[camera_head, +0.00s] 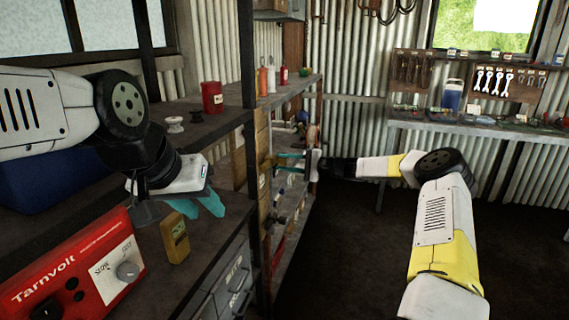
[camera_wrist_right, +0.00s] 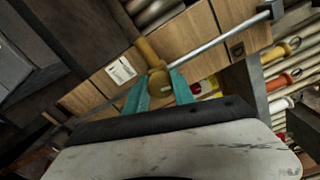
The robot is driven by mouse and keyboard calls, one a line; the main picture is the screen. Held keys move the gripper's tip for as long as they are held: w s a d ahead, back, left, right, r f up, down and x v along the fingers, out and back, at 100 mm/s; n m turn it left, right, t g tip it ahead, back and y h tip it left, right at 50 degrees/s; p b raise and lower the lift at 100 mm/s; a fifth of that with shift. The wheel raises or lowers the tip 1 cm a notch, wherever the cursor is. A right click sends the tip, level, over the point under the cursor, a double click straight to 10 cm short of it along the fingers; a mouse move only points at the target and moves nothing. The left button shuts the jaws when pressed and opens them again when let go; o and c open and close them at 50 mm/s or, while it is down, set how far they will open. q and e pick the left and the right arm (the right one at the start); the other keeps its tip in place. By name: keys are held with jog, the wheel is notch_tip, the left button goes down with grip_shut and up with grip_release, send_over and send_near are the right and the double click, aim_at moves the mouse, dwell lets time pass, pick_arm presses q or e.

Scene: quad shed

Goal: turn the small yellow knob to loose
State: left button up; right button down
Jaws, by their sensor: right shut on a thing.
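The small yellow knob (camera_wrist_right: 158,84) shows in the right wrist view, on a metal rod (camera_wrist_right: 215,45) that runs in front of wooden drawer fronts. My right gripper (camera_wrist_right: 160,84) is shut on the knob, with one teal finger on each side of it. In the head view my right gripper (camera_head: 283,162) reaches left to the shelf unit, and the knob is too small to make out there. My left gripper (camera_head: 203,206) hangs empty over the near bench, its teal fingers apart.
A red Tarnvolt box (camera_head: 75,265) and a yellow meter (camera_head: 174,238) stand on the bench below my left gripper. A dark shelf post (camera_head: 250,120) stands between my two grippers. The floor (camera_head: 360,250) is clear.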

jog(key=shift+n, duration=0.8)
jog(key=c, duration=1.1)
grip_release()
jog(key=shift+o, duration=0.2)
jog(key=v, duration=0.8)
